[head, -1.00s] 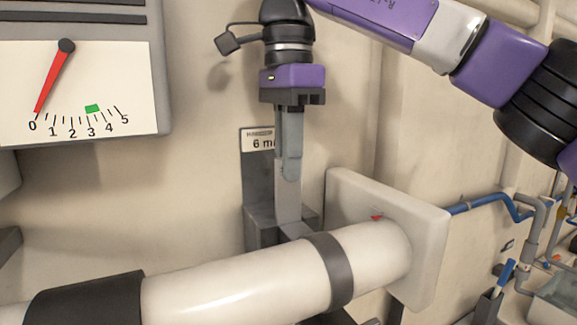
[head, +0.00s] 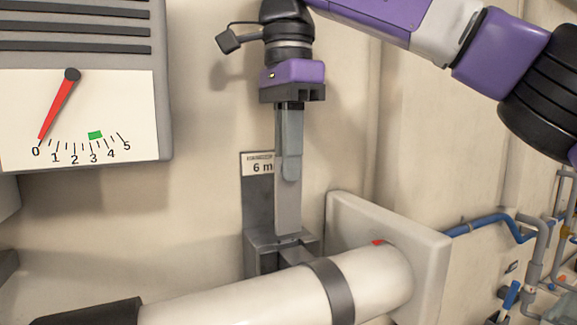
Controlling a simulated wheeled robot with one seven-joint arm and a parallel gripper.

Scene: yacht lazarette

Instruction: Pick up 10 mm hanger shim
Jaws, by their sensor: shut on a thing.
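My gripper (head: 290,172) points straight down in front of the wall and is shut on a flat grey shim (head: 288,212). The shim hangs upright below the fingers. Its lower end is at the top of a grey wall holder (head: 257,215); I cannot tell whether it is fully clear of the rim. The holder's label (head: 258,165) reads "6 m", with the rest hidden behind the finger and shim. No 10 mm marking is readable on the shim or holder.
A white pipe (head: 230,300) with a grey band (head: 332,290) runs just below and in front of the holder, into a pale wall plate (head: 425,250). A gauge (head: 90,110) with a red needle near 0 hangs at left. Blue pipework (head: 485,222) is at right.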

